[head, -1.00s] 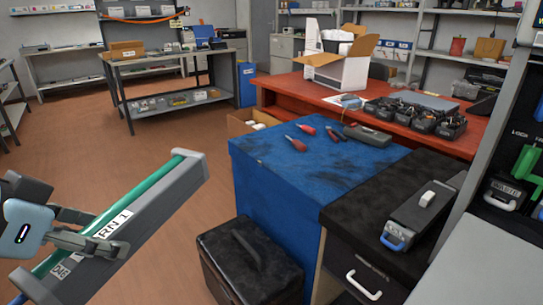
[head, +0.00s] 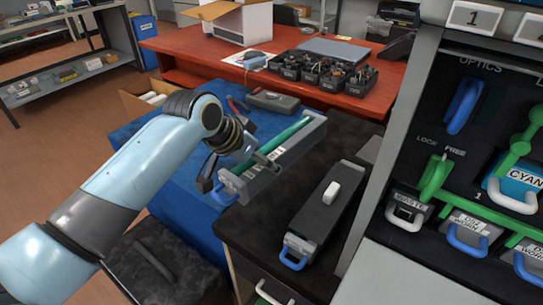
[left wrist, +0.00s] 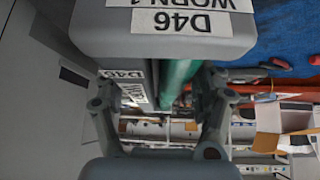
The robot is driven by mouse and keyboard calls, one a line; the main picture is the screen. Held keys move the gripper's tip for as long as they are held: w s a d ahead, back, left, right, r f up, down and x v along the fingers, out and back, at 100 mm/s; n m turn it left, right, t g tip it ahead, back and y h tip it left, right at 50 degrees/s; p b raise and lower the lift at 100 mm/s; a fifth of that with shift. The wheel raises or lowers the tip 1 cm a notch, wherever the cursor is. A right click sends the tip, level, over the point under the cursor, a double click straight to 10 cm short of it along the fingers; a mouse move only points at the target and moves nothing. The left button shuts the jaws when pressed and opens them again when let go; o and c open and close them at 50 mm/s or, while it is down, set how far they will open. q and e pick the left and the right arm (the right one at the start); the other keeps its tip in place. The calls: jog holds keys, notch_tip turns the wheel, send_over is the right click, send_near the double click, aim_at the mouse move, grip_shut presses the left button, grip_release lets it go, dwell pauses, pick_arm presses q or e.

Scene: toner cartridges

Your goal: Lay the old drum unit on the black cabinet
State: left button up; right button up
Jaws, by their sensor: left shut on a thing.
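The old drum unit (head: 285,160), a long grey frame with a green roller, is in my left gripper (head: 243,172) in the head view. It appears above the black cabinet (head: 262,238), near the blue top; whether it touches the cabinet I cannot tell. In the left wrist view the drum unit (left wrist: 165,45) shows close up, with labels "D46" and "WORN 1" in part, and the two fingers of my left gripper (left wrist: 160,105) are on either side of it. My right gripper is not in view.
A dark cartridge (head: 325,212) with a blue handle lies on the cabinet's right part. The blue-topped unit (head: 130,130) adjoins at left, with tools. At right stands a printer bay (head: 465,160) with green levers. A black case (head: 165,265) is at lower left.

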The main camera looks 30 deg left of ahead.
pick_arm(q)
jog(key=shift+y, duration=0.3)
jog(key=x, duration=0.2)
jog(key=a+p+x, duration=0.1)
jog(key=x, duration=0.1)
jog(key=shift+w+f, duration=0.1)
jog(key=shift+w, duration=0.05)
jog(key=shift+a+f+n+p, duration=0.1)
jog(key=shift+f+n+p, duration=0.2)
jog(key=shift+f, duration=0.55)
notch_tip(320, 180, down, 5)
jog(key=b, duration=0.4)
jog(key=shift+b, duration=0.4)
jog(key=shift+f+b, duration=0.55)
jog(key=shift+b, duration=0.15)
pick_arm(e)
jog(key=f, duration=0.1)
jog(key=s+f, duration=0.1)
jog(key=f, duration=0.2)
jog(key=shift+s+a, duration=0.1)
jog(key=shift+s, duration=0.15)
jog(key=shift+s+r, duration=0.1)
pick_arm(q)
jog(key=shift+f, duration=0.2)
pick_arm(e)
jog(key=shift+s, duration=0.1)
